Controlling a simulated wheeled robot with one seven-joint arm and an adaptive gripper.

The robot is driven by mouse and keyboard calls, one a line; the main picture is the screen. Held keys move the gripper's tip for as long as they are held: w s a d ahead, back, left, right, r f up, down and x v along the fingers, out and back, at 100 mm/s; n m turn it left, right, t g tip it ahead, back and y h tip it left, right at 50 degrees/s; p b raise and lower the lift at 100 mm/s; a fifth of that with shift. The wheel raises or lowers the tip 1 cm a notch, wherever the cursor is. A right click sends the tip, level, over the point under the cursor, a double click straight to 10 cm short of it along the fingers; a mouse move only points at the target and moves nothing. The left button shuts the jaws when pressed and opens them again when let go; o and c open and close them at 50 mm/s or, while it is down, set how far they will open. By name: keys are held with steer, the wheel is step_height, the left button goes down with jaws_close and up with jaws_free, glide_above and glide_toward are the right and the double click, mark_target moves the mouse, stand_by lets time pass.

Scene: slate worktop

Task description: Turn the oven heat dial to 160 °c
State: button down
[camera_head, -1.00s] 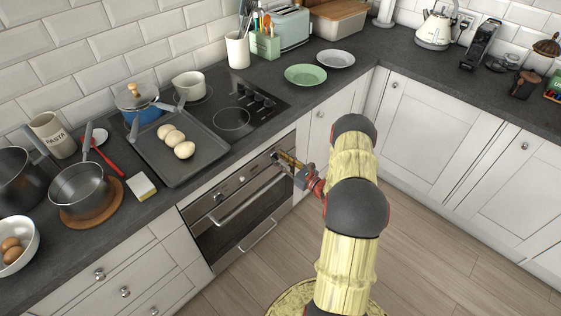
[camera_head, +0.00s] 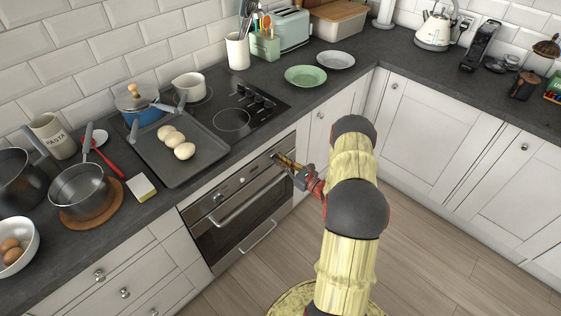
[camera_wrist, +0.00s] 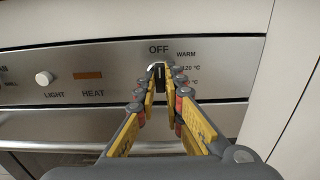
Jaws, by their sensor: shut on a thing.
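The oven (camera_head: 240,212) is set under the hob, with its dial panel along the top. The heat dial (camera_wrist: 159,72) is a small dark knob with a pale top edge, seen in the wrist view below the printed word OFF. WARM and 120 °C are printed to its right; a lower °C label is partly hidden by a finger. My gripper (camera_wrist: 161,80) is shut on the heat dial, one yellow finger on each side. In the head view my gripper (camera_head: 277,157) meets the panel at its right end and hides the dial. The dial's pointer appears to be up, near OFF.
A white LIGHT knob (camera_wrist: 44,78) and an orange HEAT lamp (camera_wrist: 88,75) lie left of the dial. The oven door handle (camera_head: 248,200) runs below the panel. The floor in front is clear.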

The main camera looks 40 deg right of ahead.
stand_by(0.3)
steer(key=m+p, duration=0.2)
steer(key=m, duration=0.3)
steer(key=shift+m, duration=0.4)
steer(key=m+p, duration=0.1)
steer(key=m, duration=0.5)
steer(key=shift+p, duration=0.4)
steer(key=m+p, duration=0.1)
steer(key=m, duration=0.4)
steer(key=shift+d+m, duration=0.1)
steer(key=shift+m, duration=0.3)
steer(key=m+p, duration=0.1)
steer(key=m, duration=0.4)
steer(key=shift+f+m, duration=0.15)
steer(key=shift+m, duration=0.55)
steer(key=c, duration=2)
jaws_free()
steer(key=shift+o, duration=0.5)
